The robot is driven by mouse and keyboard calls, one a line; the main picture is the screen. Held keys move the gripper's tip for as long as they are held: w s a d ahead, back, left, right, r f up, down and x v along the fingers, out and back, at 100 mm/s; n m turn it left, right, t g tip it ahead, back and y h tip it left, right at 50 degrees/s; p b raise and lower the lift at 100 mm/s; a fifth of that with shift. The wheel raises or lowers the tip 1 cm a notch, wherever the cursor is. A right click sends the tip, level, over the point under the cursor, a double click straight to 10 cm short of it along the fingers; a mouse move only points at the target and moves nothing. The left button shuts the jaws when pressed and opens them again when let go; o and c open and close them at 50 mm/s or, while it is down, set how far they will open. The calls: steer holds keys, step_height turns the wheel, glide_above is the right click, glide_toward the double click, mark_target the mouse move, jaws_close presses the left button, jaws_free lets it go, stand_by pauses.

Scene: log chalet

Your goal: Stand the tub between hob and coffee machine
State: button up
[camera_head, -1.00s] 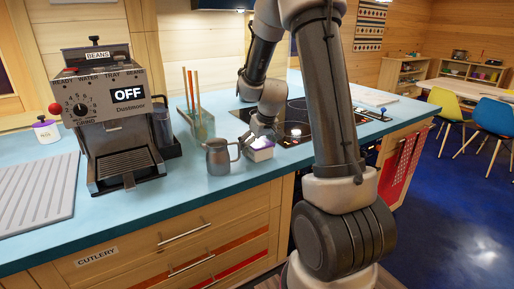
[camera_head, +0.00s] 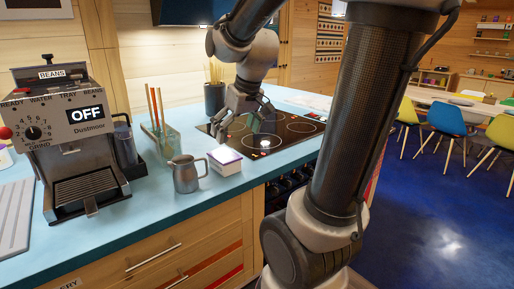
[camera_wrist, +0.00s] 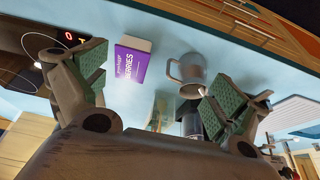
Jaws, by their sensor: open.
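The tub (camera_head: 225,160), small and white with a purple lid, stands upright on the blue worktop. It is just left of the hob (camera_head: 285,133), with the metal jug between it and the coffee machine (camera_head: 80,135). In the wrist view the tub (camera_wrist: 130,62) shows its purple label reading BERRIES. My gripper (camera_head: 262,112) is open and empty, raised over the hob's left part, behind and right of the tub and apart from it. In the wrist view the green-padded fingers of my gripper (camera_wrist: 165,78) are spread wide.
A metal jug (camera_head: 186,174) stands close left of the tub. Behind it is a glass holder (camera_head: 160,138) with sticks. A dark pot (camera_head: 214,98) stands behind the hob. The worktop (camera_head: 150,208) in front of the coffee machine is clear.

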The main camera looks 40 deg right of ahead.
steer(key=s+a, duration=0.2)
steer(key=s, duration=1.3)
steer(key=shift+a+r, duration=0.25)
steer(key=shift+r, duration=0.15)
steer(key=shift+s, duration=0.1)
